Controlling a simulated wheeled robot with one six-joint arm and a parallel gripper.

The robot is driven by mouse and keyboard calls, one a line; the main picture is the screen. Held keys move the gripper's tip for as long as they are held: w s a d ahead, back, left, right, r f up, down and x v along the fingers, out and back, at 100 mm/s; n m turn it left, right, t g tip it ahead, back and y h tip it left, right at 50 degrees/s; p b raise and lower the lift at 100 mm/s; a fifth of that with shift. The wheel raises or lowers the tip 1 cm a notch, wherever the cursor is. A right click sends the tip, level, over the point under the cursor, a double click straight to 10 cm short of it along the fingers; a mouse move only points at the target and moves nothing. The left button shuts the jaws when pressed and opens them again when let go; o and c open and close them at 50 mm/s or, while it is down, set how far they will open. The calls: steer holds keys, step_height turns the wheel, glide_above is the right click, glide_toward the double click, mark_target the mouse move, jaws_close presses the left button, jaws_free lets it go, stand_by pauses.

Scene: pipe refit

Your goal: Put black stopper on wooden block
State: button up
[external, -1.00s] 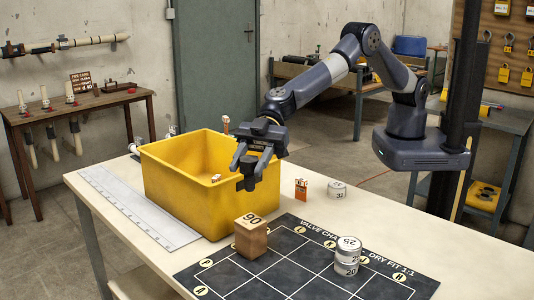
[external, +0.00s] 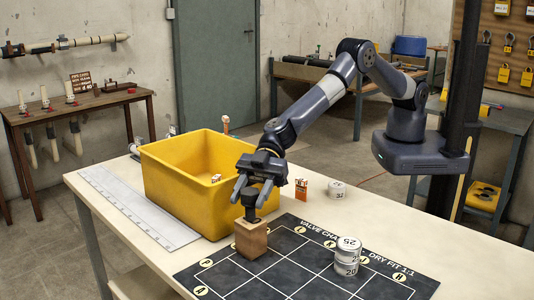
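The wooden block (external: 251,240) stands upright on the dark grid mat (external: 300,262), near its left back part. My gripper (external: 249,203) is straight above the block, pointing down. The black stopper (external: 251,214) is between its fingers, which look shut on it. The stopper's lower end is at the block's top face. I cannot tell whether it touches the block or hangs just above it. The gripper and stopper hide most of the block's top and its number label.
A yellow bin (external: 185,190) stands close behind and left of the block. Stacked silver round pieces (external: 346,257) stand on the mat to the right. An orange item (external: 301,189) and another silver piece (external: 336,190) stand behind the mat. A ruler (external: 135,208) lies along the left.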

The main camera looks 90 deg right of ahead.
steer(key=o, duration=0.4)
steer(key=shift+c, duration=0.2)
steer(key=shift+r, duration=0.2)
steer(key=b+v, duration=0.2)
steer(key=v, duration=1)
steer(key=shift+w, duration=0.1)
